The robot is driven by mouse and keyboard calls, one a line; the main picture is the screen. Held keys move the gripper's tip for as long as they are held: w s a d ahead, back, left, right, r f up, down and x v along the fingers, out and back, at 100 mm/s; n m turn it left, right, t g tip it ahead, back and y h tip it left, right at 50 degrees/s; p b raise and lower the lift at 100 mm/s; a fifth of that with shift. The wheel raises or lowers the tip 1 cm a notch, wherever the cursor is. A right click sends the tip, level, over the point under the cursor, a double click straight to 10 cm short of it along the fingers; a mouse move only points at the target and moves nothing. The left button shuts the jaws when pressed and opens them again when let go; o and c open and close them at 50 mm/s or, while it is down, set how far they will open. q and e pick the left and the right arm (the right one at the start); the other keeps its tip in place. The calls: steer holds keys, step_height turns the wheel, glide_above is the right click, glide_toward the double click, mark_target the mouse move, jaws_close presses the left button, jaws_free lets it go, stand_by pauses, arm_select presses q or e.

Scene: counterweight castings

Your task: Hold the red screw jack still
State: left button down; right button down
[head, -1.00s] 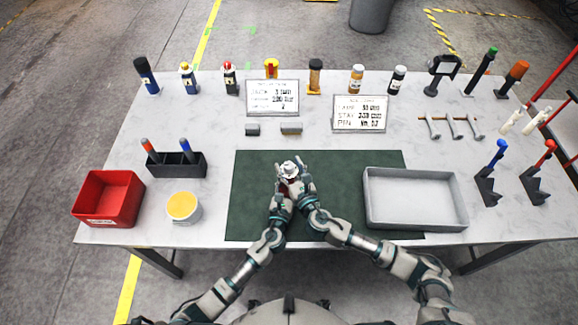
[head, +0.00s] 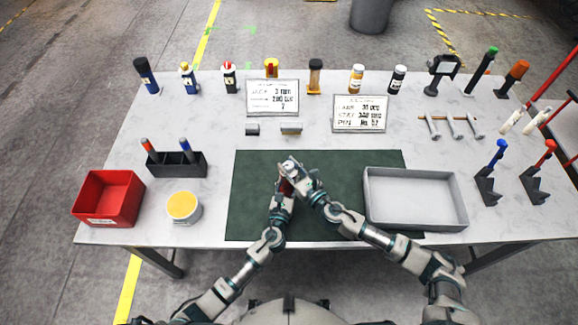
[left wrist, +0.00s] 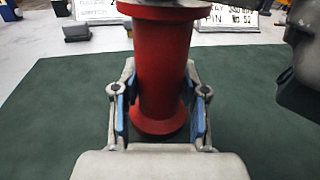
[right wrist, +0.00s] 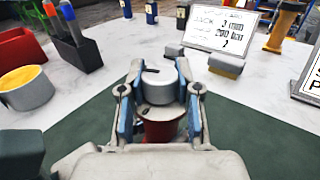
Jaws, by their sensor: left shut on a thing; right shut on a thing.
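The red screw jack (left wrist: 163,65) stands upright on the green mat (left wrist: 60,110) in the left wrist view, with a flared foot. My left gripper (left wrist: 160,105) is shut around its red body, low down. In the right wrist view, my right gripper (right wrist: 160,85) is shut on the jack's pale grey round head (right wrist: 158,96), which has a dark slot mark on top; red (right wrist: 160,131) shows below it. In the head view both grippers meet at mid-mat, left (head: 284,186) under right (head: 293,172), and hide most of the jack.
A grey tray (head: 415,223) lies right of the mat. A red bin (head: 118,215), a yellow-topped tub (head: 184,211) and a black holder (head: 178,170) stand to the left. Two signs (head: 272,98) and two small grey blocks (head: 291,128) are behind. Bare table lies between.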

arm_select(q)
steer(key=shift+f, duration=0.2)
arm_select(e)
steer(key=n+g+y, duration=0.1)
steer(key=g+y, duration=0.1)
steer(key=n+g+y, duration=0.2)
steer(key=shift+w+d+n, duration=0.15)
steer(key=shift+w+n, duration=0.05)
steer(key=shift+n, duration=0.1)
steer(key=n+g+y, duration=0.1)
steer(key=g, duration=0.1)
steer(key=n+g+y, duration=0.1)
steer(key=n+g, duration=0.1)
steer(key=g, duration=0.1)
steer(key=shift+w+y, duration=0.1)
steer(key=shift+y, duration=0.2)
steer(key=n+g+y, duration=0.1)
steer(key=n+g, duration=0.3)
steer(key=g, duration=0.2)
steer(key=shift+n+g, duration=0.3)
steer(key=shift+n, duration=0.1)
arm_select(q)
steer(key=shift+s+d, duration=0.1)
arm_select(e)
steer(key=shift+n+g+h, duration=0.4)
steer(key=shift+n+g, duration=0.8)
steer(key=shift+g, duration=1)
